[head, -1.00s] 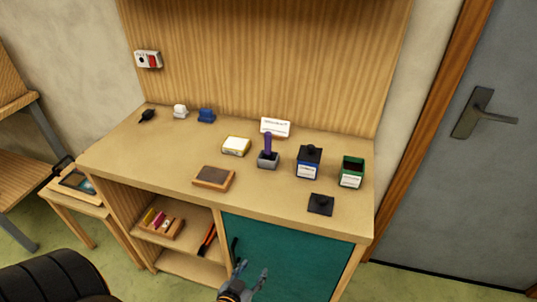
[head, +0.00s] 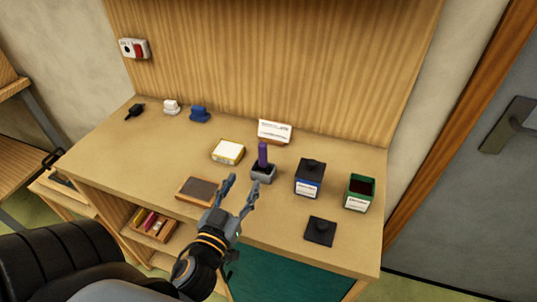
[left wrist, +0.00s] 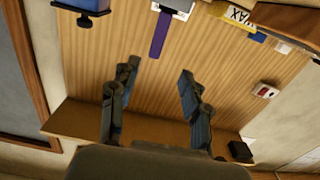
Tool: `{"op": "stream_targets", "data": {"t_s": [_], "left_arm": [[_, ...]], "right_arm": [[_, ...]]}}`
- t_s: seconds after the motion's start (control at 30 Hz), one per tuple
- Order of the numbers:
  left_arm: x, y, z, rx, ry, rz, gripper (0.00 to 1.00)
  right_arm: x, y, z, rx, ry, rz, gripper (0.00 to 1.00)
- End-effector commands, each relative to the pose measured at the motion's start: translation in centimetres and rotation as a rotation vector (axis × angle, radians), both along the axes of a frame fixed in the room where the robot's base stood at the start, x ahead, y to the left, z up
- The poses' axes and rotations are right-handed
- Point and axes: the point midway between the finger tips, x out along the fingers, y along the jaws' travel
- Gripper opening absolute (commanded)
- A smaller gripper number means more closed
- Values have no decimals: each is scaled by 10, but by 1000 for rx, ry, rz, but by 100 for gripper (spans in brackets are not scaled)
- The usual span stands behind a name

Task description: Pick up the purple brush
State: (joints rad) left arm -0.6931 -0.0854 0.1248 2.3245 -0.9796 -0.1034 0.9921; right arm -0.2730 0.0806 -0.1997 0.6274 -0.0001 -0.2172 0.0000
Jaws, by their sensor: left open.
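The purple brush (head: 263,154) stands upright in a small grey holder (head: 263,174) on the wooden desk. My left gripper (head: 241,187) is open and empty, in front of the holder and slightly left of it, with its fingers pointing toward the brush. In the left wrist view, which is turned over, the purple brush (left wrist: 159,36) hangs down from the grey holder at the top edge, just beyond the open left fingers (left wrist: 158,72). The brush is not between the fingertips. My right gripper is not in view.
A black lid (head: 320,231) lies in front. A brown-topped block (head: 196,190), yellow-edged box (head: 228,151) and white card (head: 274,131) are close by.

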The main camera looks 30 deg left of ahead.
Motion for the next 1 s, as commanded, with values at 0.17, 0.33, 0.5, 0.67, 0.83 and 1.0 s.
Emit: {"op": "stream_targets", "data": {"t_s": [0.17, 0.33, 0.5, 0.67, 0.83, 1.0], "left_arm": [[28, 6, 7, 4, -5, -3, 47], [59, 13, 6, 3, -3, -2, 47], [78, 18, 3, 1, -1, -1, 47], [88, 19, 6, 2, -1, -1, 47], [114, 22, 16, 3, -1, -1, 47], [131, 26, 11, 1, -1, 0, 47]], "right_arm": [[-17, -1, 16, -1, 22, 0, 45], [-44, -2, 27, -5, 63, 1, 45], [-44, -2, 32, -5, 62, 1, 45], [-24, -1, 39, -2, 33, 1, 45], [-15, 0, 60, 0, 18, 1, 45], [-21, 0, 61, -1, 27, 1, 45]]}}
